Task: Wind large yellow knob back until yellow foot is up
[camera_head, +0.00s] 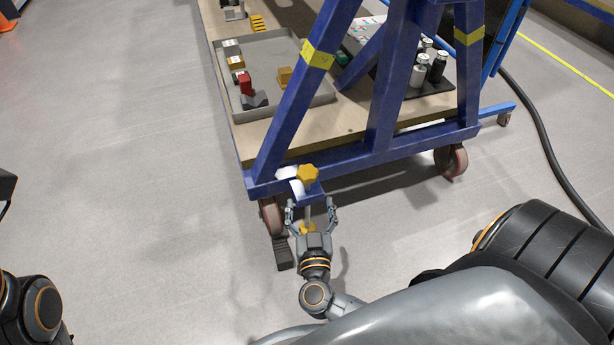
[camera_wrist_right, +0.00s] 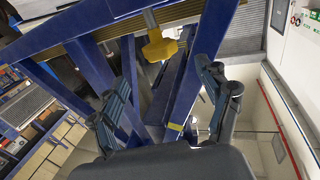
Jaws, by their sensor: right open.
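The large yellow knob (camera_head: 308,174) sits on top of a bracket at the near lower corner of the blue frame (camera_head: 345,160). In the right wrist view a yellow knob (camera_wrist_right: 160,46) shows past the fingertips, towards the top. My right gripper (camera_head: 311,206) is open and empty, its two fingers spread just below the knob in the head view, apart from it. A yellow piece (camera_head: 306,228) shows low between the fingers, mostly hidden by my gripper; I cannot tell whether it is the yellow foot or whether it touches the floor. My left gripper is out of view.
A caster wheel (camera_head: 271,214) stands left of my right gripper, with a dark pedal-like piece (camera_head: 282,252) below it. Another caster (camera_head: 452,161) is to the right. A grey tray (camera_head: 325,98) with blocks lies on the cart.

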